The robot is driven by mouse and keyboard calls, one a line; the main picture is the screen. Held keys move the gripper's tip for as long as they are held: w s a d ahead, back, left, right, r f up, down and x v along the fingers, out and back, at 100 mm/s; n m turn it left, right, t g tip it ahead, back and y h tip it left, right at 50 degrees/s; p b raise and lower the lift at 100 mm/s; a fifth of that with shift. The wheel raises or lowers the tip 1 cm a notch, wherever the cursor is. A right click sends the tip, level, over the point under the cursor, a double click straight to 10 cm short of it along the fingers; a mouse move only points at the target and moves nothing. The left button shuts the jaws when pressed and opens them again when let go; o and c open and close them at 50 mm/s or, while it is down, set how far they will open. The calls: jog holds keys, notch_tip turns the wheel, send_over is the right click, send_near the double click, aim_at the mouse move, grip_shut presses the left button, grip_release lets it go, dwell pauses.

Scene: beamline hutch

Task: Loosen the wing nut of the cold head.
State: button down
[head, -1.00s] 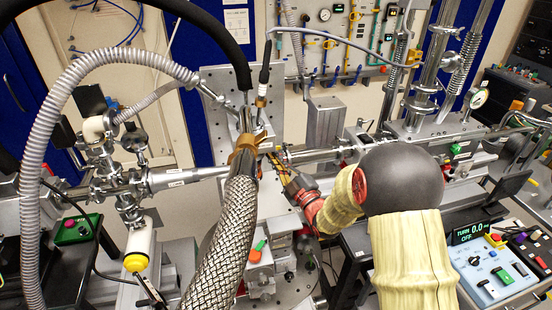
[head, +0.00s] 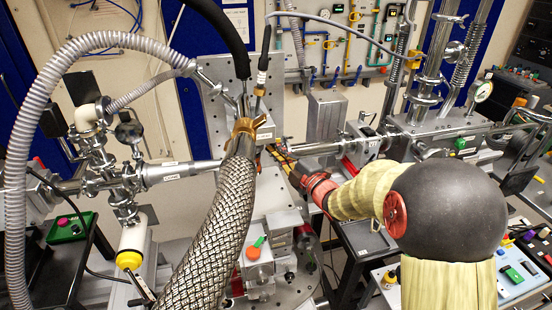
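The cold head stands at the middle of the head view, with a thick braided metal hose (head: 212,232) running down from it. A brass-coloured clamp with a wing-like tip (head: 250,128) sits around its neck; I cannot tell for sure which part is the wing nut. My gripper (head: 278,157) is just right of and below this clamp, at the end of my arm with its red wrist. Its fingers are small, dark and partly lost against the metal behind. I cannot tell whether they touch anything or how far apart they are.
A grey corrugated hose (head: 18,190) arches over the left side. A horizontal beam pipe (head: 185,172) runs in from the left. An orange knob (head: 253,252) sits on the stage below. A control box (head: 510,275) at lower right is partly hidden by my arm.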

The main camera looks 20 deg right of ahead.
jog(key=shift+r+n+g+h+b, duration=0.2)
jog(key=shift+n+g+h+b, duration=0.3)
jog(key=shift+n+b, duration=1)
jog(key=shift+r+n+g+h+b, duration=0.25)
jog(key=shift+n+g+b, duration=0.65)
jog(key=shift+n, duration=1)
jog(key=shift+f, duration=0.1)
jog(key=c, duration=2.3)
grip_release()
jog(key=shift+c, duration=0.2)
